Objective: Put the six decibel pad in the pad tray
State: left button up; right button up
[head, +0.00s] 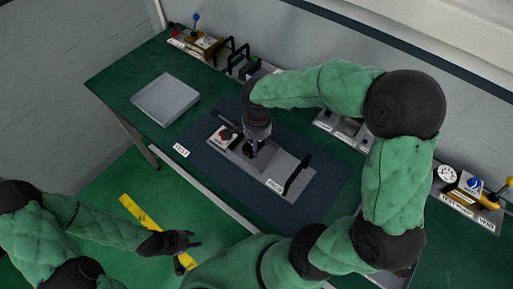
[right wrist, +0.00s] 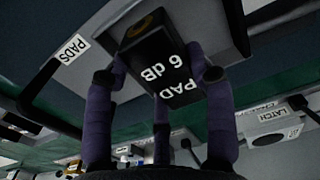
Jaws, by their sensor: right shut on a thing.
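The six decibel pad (right wrist: 165,52) is a black block with white "6 dB PAD" lettering and a brass-coloured round fitting on its end. My right gripper (right wrist: 157,75) is shut on it, with purple fingers around its sides. In the head view my right gripper (head: 257,143) points down over the grey pad tray (head: 240,163), which has a PADS label and a black handle. The gripper hides most of the pad there. I cannot tell whether the pad touches the tray. My left gripper (head: 188,241) is empty and looks open, over the floor.
A small grey unit with a red part (head: 223,135) sits by the tray's left end. A pale grey box (head: 166,99) stands at the table's left. Other labelled units line the back and right (head: 468,190). The dark mat (head: 320,195) is clear right of the tray.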

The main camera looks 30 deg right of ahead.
jog(key=shift+w+d+f, duration=0.15)
jog(key=shift+w+f, duration=0.1)
jog(key=shift+f, duration=0.2)
jog(key=shift+w+f+b, duration=0.15)
jog(key=shift+f+b, duration=0.4)
jog(key=shift+f, duration=1.05)
jog(key=shift+f, duration=0.25)
jog(key=o, duration=1.2)
jog(key=shift+r, duration=0.1)
jog(key=shift+o, duration=0.2)
jog(key=shift+r, duration=0.1)
jog(key=shift+r, duration=0.35)
notch_tip(320, 180, up, 12)
jog(key=p, duration=0.3)
jog(key=shift+f, duration=0.25)
